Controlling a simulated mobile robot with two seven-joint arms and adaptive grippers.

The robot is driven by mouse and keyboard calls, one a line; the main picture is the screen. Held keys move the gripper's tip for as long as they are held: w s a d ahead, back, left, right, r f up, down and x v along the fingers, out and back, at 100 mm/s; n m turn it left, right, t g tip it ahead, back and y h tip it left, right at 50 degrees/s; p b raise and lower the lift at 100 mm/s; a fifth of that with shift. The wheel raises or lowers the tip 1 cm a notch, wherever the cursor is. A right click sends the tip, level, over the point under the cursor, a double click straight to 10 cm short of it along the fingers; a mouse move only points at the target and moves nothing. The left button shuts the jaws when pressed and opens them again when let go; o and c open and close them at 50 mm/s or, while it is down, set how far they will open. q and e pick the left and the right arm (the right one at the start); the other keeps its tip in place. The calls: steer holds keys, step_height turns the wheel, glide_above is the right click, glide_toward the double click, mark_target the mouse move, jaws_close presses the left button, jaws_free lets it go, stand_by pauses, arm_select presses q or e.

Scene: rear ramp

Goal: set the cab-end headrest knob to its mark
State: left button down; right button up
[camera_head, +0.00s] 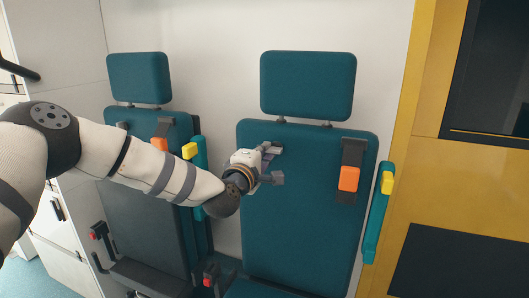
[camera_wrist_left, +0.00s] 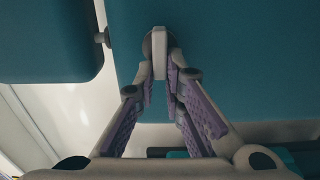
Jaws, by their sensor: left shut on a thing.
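My left gripper (camera_head: 270,158) is at the upper left of the right-hand seat's teal backrest (camera_head: 300,225), just below its headrest (camera_head: 307,86). In the left wrist view its purple-padded fingers (camera_wrist_left: 163,70) are shut on a small pale knob (camera_wrist_left: 159,38) that stands out from the teal backrest. In the head view the gripper mostly hides this knob. A mark for the knob cannot be made out in either view. My right gripper is not in view.
A second teal seat with its headrest (camera_head: 138,77) stands to the left, behind my left arm. A yellow-framed wall panel (camera_head: 425,190) is at the right.

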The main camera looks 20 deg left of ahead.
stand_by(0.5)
arm_select(q)
steer(key=c, duration=1.7)
jaws_free()
steer(key=shift+w, duration=0.1)
steer(key=s, duration=1.2)
steer(key=shift+a, duration=0.15)
